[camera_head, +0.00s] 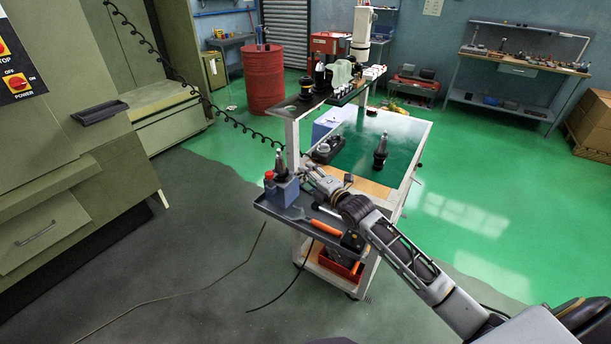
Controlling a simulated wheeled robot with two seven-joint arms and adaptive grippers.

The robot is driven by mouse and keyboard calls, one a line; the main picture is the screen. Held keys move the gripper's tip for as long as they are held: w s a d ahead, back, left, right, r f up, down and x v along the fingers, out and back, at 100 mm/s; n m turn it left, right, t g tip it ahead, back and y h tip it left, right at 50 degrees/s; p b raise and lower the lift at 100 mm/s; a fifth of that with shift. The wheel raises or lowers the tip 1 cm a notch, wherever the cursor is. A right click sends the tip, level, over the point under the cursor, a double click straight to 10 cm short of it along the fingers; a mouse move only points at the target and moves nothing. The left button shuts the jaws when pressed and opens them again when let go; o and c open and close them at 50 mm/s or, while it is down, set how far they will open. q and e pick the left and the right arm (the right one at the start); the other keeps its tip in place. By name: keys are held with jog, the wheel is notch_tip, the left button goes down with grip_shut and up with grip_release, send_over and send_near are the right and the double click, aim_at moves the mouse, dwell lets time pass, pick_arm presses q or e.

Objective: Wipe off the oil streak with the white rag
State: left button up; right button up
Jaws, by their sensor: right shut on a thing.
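My right arm reaches in from the lower right, and its gripper (308,172) is over the left edge of the cart (362,188). It is shut on a small pale thing that looks like the white rag; the fingers hide most of it and its outline is hard to make out. The cart's top carries a dark green glossy mat (372,148) with a bare tan strip along its near edge. I cannot make out the oil streak; the arm covers part of the near edge. My left gripper is not in view.
A dark toolholder (380,152) stands upright on the mat. A grey side tray (305,222) holds a blue block (282,191) with another toolholder and an orange-handled tool (325,228). A raised shelf (305,105) with bottles spans the cart's back left. Green floor is clear on the right.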

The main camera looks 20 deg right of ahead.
jog(key=shift+w+a, duration=0.3)
jog(key=shift+w+a+f, duration=0.1)
jog(key=shift+w+a, duration=0.35)
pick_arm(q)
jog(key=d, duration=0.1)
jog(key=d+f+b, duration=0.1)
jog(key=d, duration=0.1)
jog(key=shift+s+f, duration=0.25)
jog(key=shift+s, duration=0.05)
pick_arm(e)
jog(key=shift+m+h, duration=0.4)
jog(key=shift+h, duration=0.1)
jog(key=w+a, duration=0.3)
jog(key=shift+w+a+f, duration=0.2)
jog(key=shift+w+f, duration=0.1)
jog(key=shift+f, duration=0.1)
